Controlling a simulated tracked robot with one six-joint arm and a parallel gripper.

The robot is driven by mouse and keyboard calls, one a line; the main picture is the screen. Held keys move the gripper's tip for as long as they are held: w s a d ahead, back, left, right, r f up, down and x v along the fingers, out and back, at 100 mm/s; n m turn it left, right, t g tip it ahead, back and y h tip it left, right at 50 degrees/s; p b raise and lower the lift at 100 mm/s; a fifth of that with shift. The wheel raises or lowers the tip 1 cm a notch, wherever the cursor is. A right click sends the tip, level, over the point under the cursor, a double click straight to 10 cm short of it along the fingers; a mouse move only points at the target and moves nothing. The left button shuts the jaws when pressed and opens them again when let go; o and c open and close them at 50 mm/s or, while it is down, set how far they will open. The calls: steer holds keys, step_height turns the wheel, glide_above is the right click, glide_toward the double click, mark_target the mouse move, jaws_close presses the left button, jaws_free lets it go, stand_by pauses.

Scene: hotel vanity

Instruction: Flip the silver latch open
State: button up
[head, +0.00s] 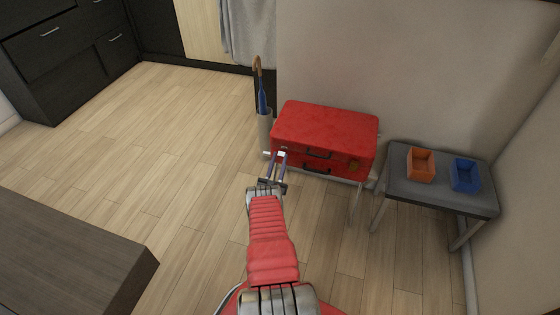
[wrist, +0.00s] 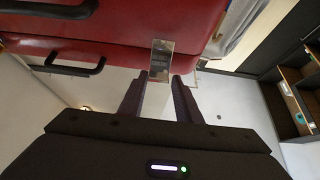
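A red suitcase (head: 325,128) with black handles lies on a low metal-legged stand against the wall. The silver latch (wrist: 161,53) is a small shiny plate on the suitcase's front edge, near one end, in the wrist view. My gripper (wrist: 163,78) is open, with its two dark fingers apart and nothing held between them. Its fingertips point at the latch and are just short of it or at its lower edge; I cannot tell whether they touch.
A grey bench (head: 438,184) to the right carries an orange box (head: 420,164) and a blue box (head: 465,175). An umbrella stand (head: 265,128) is close to the suitcase's left side. A dark wooden surface (head: 65,262) is at lower left. The floor between is clear.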

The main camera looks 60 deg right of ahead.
steer(key=o, duration=0.4)
steer(key=shift+c, duration=0.2)
steer(key=v, duration=1.4)
steer(key=shift+d, duration=0.15)
